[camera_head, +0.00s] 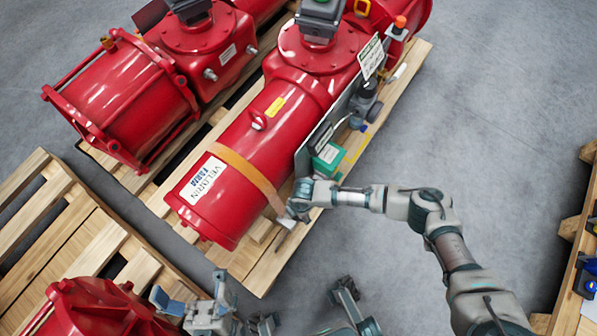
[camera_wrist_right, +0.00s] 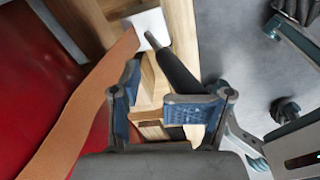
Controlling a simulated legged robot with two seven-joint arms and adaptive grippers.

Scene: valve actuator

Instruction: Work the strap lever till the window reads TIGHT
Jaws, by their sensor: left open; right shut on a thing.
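An orange strap (camera_head: 245,171) runs over the red actuator cylinder (camera_head: 225,190) lying on a pallet; it also shows in the right wrist view (camera_wrist_right: 80,107). At its lower end is a pale buckle block (camera_wrist_right: 150,28), from which the dark lever handle (camera_wrist_right: 178,72) extends. My left gripper (camera_head: 168,302) is open and empty near the bottom edge, apart from the strap. I cannot make out the window or its reading.
A second red actuator (camera_head: 130,97) stands on a pallet at upper left. Another red part (camera_head: 95,310) sits at the lower left by a wooden pallet (camera_head: 45,255). A green box (camera_head: 327,157) is beside the cylinder. Grey floor (camera_head: 480,100) is open at right.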

